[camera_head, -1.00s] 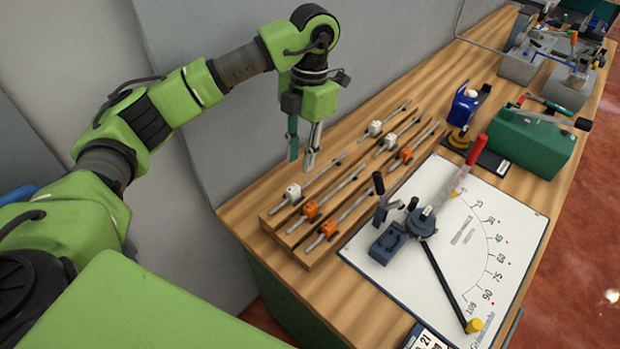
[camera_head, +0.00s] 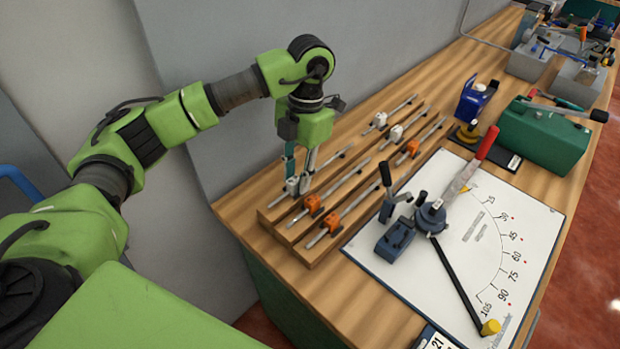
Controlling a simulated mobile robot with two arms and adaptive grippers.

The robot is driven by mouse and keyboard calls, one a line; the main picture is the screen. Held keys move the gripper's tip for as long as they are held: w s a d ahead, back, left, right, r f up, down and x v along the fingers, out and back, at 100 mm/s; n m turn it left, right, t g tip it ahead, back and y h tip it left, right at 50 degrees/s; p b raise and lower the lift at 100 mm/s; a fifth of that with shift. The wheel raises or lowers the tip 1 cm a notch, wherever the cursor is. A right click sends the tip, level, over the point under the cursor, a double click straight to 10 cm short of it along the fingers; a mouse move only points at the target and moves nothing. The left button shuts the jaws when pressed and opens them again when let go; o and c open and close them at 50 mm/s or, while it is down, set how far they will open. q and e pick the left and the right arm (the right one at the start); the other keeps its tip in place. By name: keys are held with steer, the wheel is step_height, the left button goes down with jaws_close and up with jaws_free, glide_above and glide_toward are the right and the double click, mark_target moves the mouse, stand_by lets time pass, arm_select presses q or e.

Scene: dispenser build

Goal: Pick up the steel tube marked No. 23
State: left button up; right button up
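Several thin steel tubes lie in the slots of a wooden rack (camera_head: 268,222), each with a white or orange block on it. I cannot read a No. 23 on any of them. My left gripper (camera_head: 299,184) points down over the far-left tube of the front row, at its white block (camera_head: 292,186). Its fingers are apart, one on each side; I cannot tell whether they touch it. Beside it lie a tube with an orange block (camera_head: 312,204) and another with an orange block (camera_head: 332,221). My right gripper is not in view.
A white angle board (camera_head: 470,265) with a lever bender (camera_head: 431,216) lies right of the rack. A grey wall stands close on the left.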

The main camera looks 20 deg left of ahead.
mark_target(297, 178)
arm_select(q)
jaws_close()
steer(key=shift+r, duration=0.1)
steer(key=shift+r, duration=0.1)
steer(key=shift+r+p, duration=2.2)
steer(key=shift+r, duration=1.2)
